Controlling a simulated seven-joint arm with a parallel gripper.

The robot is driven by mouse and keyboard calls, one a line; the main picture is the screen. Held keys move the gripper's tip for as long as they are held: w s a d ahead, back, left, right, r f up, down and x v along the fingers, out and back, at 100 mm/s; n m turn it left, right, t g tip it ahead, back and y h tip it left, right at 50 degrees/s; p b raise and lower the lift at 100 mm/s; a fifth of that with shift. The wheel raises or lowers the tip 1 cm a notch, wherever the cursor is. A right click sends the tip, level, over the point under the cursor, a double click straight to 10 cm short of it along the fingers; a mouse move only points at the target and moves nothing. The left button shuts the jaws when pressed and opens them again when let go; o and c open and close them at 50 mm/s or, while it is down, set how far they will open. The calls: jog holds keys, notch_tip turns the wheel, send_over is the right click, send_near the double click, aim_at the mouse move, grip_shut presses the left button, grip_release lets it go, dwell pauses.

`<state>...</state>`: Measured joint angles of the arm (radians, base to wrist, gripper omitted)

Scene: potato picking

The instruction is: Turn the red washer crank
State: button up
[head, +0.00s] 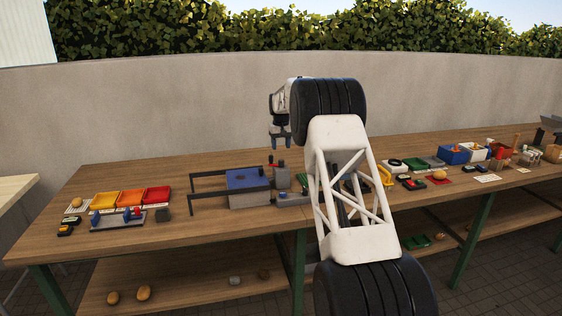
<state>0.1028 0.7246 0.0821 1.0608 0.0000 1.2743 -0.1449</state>
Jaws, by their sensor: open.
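A grey box with a blue top (248,181), seemingly the washer, stands mid-table in the head view. Small red parts (281,163) show at its right end, on or near a grey block (282,179); I cannot tell which is the crank. My gripper (281,144) points down above this right end, open and apart from the red parts. It appears empty. My arm hides the table just right of the washer.
Black rails (205,190) extend left from the washer. Yellow, orange and red trays (131,198) stand at the left. A blue bin (453,155) and several small items stand at the right. A concrete wall (180,115) rises behind the wooden table (130,240).

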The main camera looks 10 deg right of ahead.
aim_at(281, 160)
jog(key=m, duration=0.5)
jog(key=shift+r, duration=0.1)
jog(key=m, duration=0.5)
jog(key=shift+m, duration=0.4)
jog(key=m, duration=1)
jog(key=shift+s, duration=0.1)
jog(key=shift+f, duration=3.85)
jog(key=shift+c, duration=0.4)
